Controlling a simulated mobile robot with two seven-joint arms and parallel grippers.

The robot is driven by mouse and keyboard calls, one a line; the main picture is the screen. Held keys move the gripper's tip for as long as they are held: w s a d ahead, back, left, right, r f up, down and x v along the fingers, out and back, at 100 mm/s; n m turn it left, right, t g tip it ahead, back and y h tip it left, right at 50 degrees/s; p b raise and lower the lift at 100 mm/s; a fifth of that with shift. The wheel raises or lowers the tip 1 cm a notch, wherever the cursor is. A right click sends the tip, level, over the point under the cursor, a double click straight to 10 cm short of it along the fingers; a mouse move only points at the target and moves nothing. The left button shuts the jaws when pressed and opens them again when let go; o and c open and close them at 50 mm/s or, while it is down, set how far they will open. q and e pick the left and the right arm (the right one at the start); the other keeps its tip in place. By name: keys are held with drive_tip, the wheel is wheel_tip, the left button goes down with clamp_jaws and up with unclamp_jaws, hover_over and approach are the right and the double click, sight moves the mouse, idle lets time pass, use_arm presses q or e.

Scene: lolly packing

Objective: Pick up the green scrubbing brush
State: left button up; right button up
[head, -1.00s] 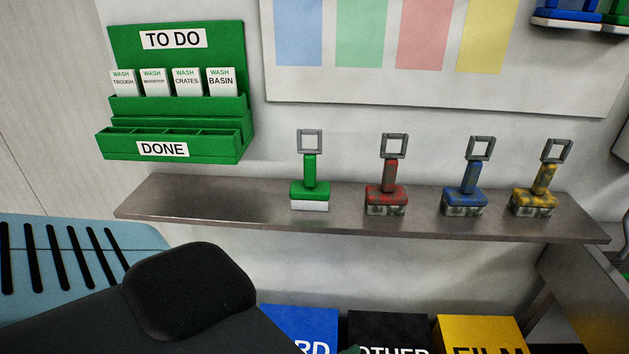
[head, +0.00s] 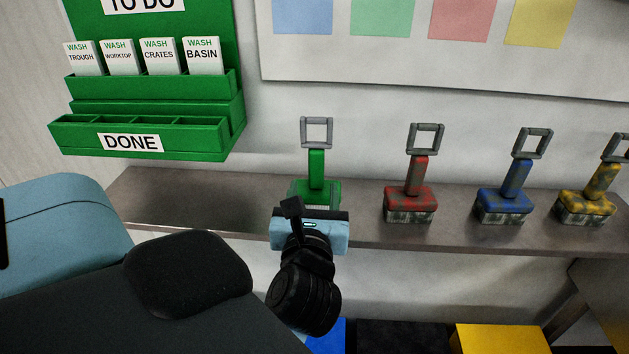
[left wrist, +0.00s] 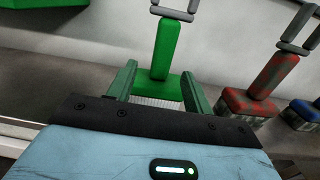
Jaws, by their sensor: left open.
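The green scrubbing brush (head: 317,168) stands upright on the metal shelf, with a green handle and a grey square loop on top. In the left wrist view the brush (left wrist: 166,50) shows its green block and pale bristles ahead of my gripper. My left gripper (head: 316,195) is open in front of the brush, at block height. In the left wrist view its two green fingers (left wrist: 158,84) lie on either side of the brush block. I cannot tell whether they touch it. In the head view the gripper body hides the lower part of the brush. My right gripper is not in view.
A red brush (head: 410,200), a blue brush (head: 505,203) and a yellow brush (head: 586,205) stand to the right on the shelf (head: 170,200). The shelf's left part is clear. A green card rack (head: 150,85) hangs on the wall above. Bins stand below, including a yellow one (head: 500,338).

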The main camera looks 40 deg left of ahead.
sight(316, 175)
use_arm(q)
drive_tip(key=shift+d, duration=0.1)
drive_tip(key=shift+w+a+r, duration=0.1)
drive_tip(key=shift+w+a, duration=0.25)
drive_tip(key=shift+w, duration=0.15)
drive_tip(key=shift+x, duration=0.8)
drive_tip(key=shift+w+a+r, duration=0.1)
drive_tip(key=shift+a, duration=0.05)
drive_tip(key=p+x, duration=0.1)
drive_tip(key=x, duration=0.3)
drive_tip(key=shift+w+a+r, duration=0.1)
drive_tip(key=shift+r, duration=0.05)
drive_tip(key=shift+w+a, duration=0.15)
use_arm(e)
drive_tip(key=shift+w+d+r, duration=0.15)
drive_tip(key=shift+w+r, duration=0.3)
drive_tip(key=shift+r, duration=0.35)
use_arm(q)
drive_tip(key=shift+c, duration=0.3)
